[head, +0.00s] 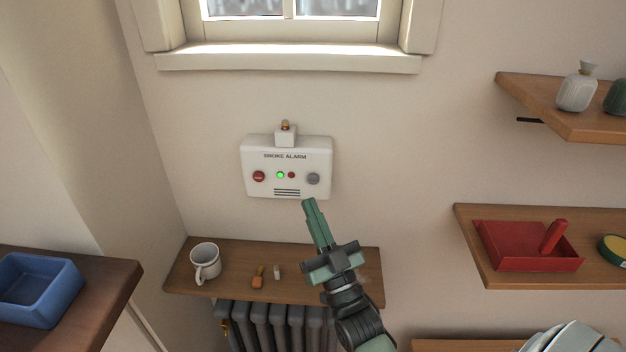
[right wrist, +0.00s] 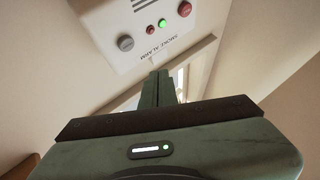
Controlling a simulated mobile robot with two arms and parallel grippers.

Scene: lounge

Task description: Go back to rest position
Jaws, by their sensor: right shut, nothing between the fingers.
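My right gripper (head: 310,206) is shut and empty, its green fingers pointing up just below the white smoke alarm (head: 250,151) on the wall. The right wrist view shows the gripper (right wrist: 157,76) with its fingers together and the alarm (right wrist: 140,58) beyond them. The alarm has a lit green light, a small red light, a red button at left and a grey button at right. I cannot tell whether the fingertips touch the alarm. My left gripper is not in view.
A wooden shelf (head: 213,284) below the alarm holds a white mug (head: 205,260) and small items, above a dark radiator (head: 270,322). Shelves stick out at right, one with a red dustpan (head: 510,247). A blue bin (head: 40,290) stands on a wooden top at left.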

